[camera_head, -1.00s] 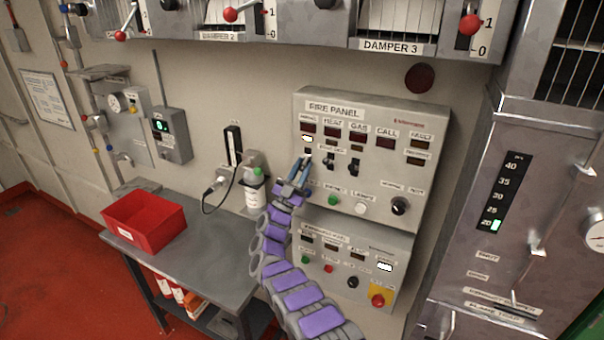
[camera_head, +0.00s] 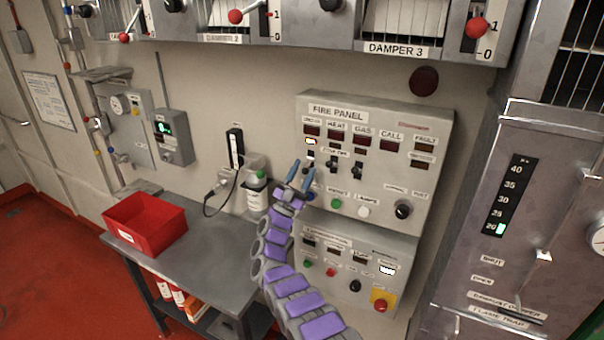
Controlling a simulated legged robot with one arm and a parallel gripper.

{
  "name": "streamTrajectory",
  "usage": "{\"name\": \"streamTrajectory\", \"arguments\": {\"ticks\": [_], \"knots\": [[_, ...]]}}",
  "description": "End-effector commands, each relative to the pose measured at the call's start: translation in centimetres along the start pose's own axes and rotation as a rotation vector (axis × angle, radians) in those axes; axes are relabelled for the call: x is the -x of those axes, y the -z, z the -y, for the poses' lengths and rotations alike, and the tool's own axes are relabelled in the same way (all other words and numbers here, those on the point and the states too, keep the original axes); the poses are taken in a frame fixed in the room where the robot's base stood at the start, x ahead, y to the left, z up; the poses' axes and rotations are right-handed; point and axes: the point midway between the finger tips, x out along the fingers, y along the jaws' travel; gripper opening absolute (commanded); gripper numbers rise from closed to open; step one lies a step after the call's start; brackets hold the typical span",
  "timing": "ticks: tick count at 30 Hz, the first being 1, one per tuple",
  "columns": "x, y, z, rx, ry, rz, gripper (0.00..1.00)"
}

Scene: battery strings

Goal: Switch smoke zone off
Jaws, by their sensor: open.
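The fire panel (camera_head: 430,185) is a grey sloped box on the wall. Its leftmost column has a dark red lamp (camera_head: 311,131), a lit white indicator (camera_head: 311,142) and, below that, the smoke zone switch (camera_head: 311,156), partly visible just above my gripper. Its exact lever position is too small to tell. My gripper (camera_head: 302,173) is open and empty, its two blue fingers spread just below the switch. I cannot tell whether a finger touches the panel. Two dark toggle switches, for heat (camera_head: 332,166) and gas (camera_head: 357,169), stand to the right.
A green button (camera_head: 336,203), a white button (camera_head: 363,211) and a black knob (camera_head: 403,209) sit low on the panel. A second grey panel (camera_head: 322,240) with a red stop button (camera_head: 380,305) is below. A bottle (camera_head: 256,195) and red bin (camera_head: 146,225) stand left.

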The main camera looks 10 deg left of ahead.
Motion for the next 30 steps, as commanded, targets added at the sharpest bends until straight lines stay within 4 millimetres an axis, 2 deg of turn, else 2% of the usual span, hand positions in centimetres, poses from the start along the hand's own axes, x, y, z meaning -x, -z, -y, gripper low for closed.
{"name": "streamTrajectory", "arguments": {"ticks": [4,8,11,24,30], "knots": [[-0.1,0.0,-0.2,0.001,-0.002,-0.001,0.45],[0.8,0.0,-0.2,0.002,-0.002,-0.001,0.45],[2.5,-0.1,-0.1,0.003,0.002,0.003,0.45],[12.3,-0.2,0.2,0.002,0.003,0.003,0.45],[15.9,-0.3,0.2,0.002,0.003,0.002,0.45]]}}
